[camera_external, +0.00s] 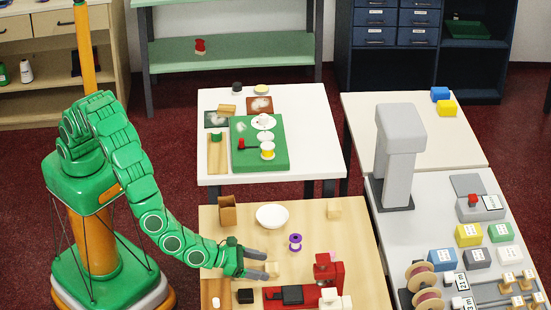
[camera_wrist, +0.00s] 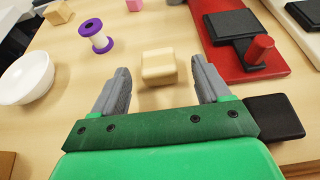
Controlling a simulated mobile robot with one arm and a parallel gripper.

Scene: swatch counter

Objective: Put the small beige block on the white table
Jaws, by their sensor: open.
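A small beige block (camera_external: 273,268) sits on the wooden table (camera_external: 355,260); in the wrist view the block (camera_wrist: 158,66) lies just beyond and between my fingertips. My gripper (camera_external: 266,265) is open around or just short of it; in the wrist view the gripper (camera_wrist: 160,75) shows a gap on both sides of the block. A second light wooden block (camera_external: 334,207) stands at the back right of the wooden table, and at the upper left of the wrist view (camera_wrist: 57,12). The white table (camera_external: 320,130) stands behind the wooden table.
Near my gripper are a white bowl (camera_external: 272,216), purple spool (camera_external: 295,242), black block (camera_external: 245,296) and red machine (camera_external: 328,270). The white table carries a green board (camera_external: 280,157) with small items; its right side is clear. A grey counter (camera_external: 420,215) is at right.

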